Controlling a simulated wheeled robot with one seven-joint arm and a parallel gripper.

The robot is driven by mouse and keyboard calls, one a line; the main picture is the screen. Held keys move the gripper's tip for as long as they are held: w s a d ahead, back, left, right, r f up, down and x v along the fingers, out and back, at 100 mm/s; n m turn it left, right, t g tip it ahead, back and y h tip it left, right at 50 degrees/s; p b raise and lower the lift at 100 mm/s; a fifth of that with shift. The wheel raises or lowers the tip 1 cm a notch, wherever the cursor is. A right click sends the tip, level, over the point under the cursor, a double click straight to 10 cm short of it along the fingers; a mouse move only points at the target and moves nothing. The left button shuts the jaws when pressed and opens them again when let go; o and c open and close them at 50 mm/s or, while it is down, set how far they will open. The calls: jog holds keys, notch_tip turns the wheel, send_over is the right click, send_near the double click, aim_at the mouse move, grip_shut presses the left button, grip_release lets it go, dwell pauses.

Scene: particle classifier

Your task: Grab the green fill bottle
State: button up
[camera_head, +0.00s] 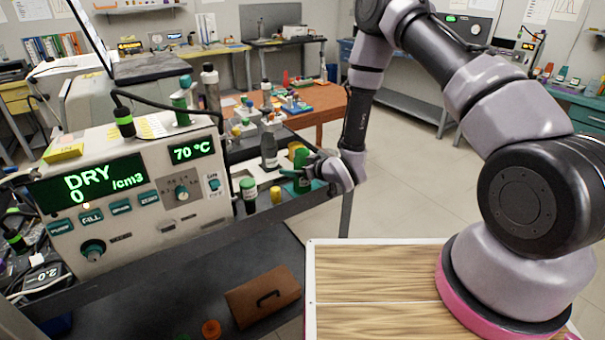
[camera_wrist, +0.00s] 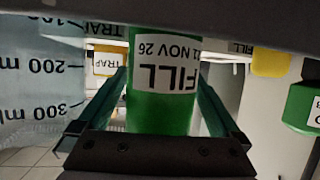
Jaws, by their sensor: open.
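The green fill bottle (camera_wrist: 160,110) stands between the fingers of my gripper (camera_wrist: 163,100) in the wrist view, its white "FILL" label upside down in that picture. The fingers are open, one on each side of it, and I cannot tell whether either touches it. In the head view, the green bottle (camera_head: 301,159) is at the right end of the instrument's shelf, partly hidden by my gripper (camera_head: 300,174), which reaches in from the right.
A clear graduated vessel (camera_wrist: 40,75) is close on the left in the wrist view, with a yellow "TRAP" label behind. A grey bottle (camera_head: 269,152), a green-capped bottle (camera_head: 249,196) and a yellow-capped one (camera_head: 275,195) stand beside the instrument (camera_head: 150,225). Open floor lies to the right.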

grip_shut()
